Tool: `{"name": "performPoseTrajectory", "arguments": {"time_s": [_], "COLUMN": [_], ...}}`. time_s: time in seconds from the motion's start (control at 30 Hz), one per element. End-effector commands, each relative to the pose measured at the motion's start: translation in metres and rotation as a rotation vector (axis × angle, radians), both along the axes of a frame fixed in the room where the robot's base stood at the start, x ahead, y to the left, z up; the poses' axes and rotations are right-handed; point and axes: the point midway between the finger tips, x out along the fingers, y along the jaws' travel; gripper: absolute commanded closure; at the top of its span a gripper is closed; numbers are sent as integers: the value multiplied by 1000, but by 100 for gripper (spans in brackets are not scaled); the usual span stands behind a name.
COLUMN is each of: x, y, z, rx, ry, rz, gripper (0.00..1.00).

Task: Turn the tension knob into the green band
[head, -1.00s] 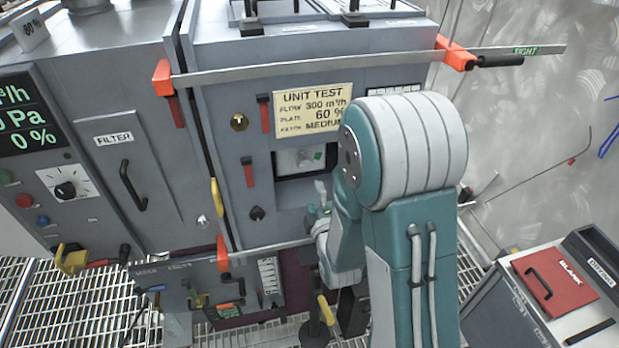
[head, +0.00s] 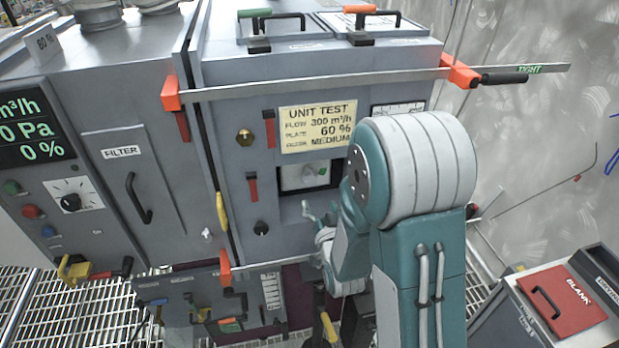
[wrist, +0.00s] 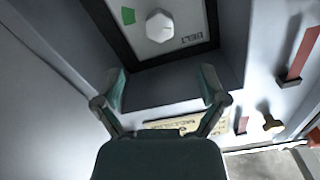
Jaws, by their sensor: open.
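The tension knob (wrist: 160,26) is a pale, many-sided knob on a light panel marked BELT, inside a dark-framed recess. The green band (wrist: 128,15) is a small green patch at its upper left in the wrist view. In the head view the panel (head: 302,178) shows below the unit test sign, with its green patch (head: 322,171); my arm covers its right side. My gripper (wrist: 162,84) is open and empty, its fingers spread below the recess in the wrist view and apart from the knob. It also shows small in the head view (head: 319,212).
A long bar (head: 320,86) with orange ends crosses the cabinet above the sign. Red latches (head: 252,187) and a black knob (head: 261,228) sit left of the recess. A grey box with a red BLANK plate (head: 562,302) stands at the lower right.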

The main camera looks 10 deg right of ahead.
Motion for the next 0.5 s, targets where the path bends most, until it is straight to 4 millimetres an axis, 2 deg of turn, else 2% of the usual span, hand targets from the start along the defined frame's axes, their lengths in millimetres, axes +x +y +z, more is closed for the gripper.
{"name": "performPoseTrajectory", "arguments": {"time_s": [0.5], "x": [85], "y": [0], "z": [0], "rx": [-3], "ry": [-1], "rz": [1], "gripper": [9]}}
